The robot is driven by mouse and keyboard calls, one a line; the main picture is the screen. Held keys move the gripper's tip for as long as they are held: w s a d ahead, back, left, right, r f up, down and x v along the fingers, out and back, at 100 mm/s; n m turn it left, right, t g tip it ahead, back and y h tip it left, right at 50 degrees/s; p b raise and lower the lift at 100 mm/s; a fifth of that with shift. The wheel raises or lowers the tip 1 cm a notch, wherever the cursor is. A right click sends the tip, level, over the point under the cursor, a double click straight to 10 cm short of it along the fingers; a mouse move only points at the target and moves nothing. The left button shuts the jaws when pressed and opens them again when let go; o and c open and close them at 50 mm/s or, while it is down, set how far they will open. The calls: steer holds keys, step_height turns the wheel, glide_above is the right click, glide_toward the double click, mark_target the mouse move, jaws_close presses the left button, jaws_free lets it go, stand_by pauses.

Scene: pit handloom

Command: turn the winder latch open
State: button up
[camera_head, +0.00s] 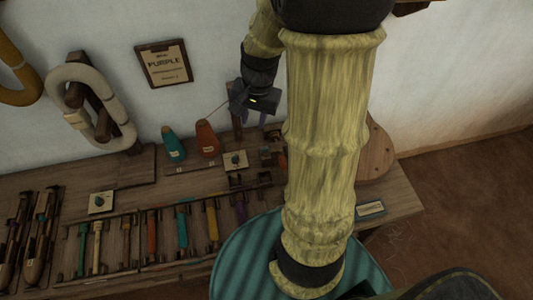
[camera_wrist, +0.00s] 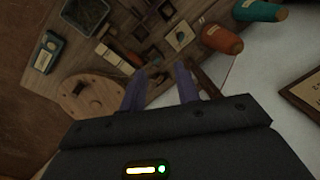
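My gripper (camera_head: 262,117) is in the air above the back of the wooden bench, near the wall. In the wrist view its two purple-grey fingers (camera_wrist: 161,86) are apart with nothing held between them. Beyond the fingertips, small dark wooden and metal fittings (camera_wrist: 120,54) stand on the bench, likely the winder. They show partly in the head view (camera_head: 270,157), where my arm hides their right side. A round wooden disc (camera_wrist: 92,96) lies beside them. I cannot make out the latch or its position clearly.
An orange cone (camera_head: 207,138) and a teal cone (camera_head: 174,145) stand by the wall. A square plate with a knob (camera_head: 235,160) sits in front. Coloured bobbins (camera_head: 182,227) lie in a rack. A teal striped round stool (camera_head: 240,258) stands before the bench (camera_head: 130,172).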

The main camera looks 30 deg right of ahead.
mark_target(265, 148)
steer(key=w+d+f+m+y+b, duration=0.3)
steer(key=d+f+m+b, duration=0.5)
steer(key=d+m, duration=0.4)
steer(key=shift+w+d+f+y, duration=0.35)
steer(key=shift+w+d, duration=0.3)
steer(key=shift+d, duration=0.25)
steer(key=shift+f, duration=0.15)
steer(key=b+x, duration=0.3)
steer(key=x, duration=1.4)
steer(key=shift+w+f, duration=0.15)
steer(key=shift+w, duration=0.05)
jaws_close()
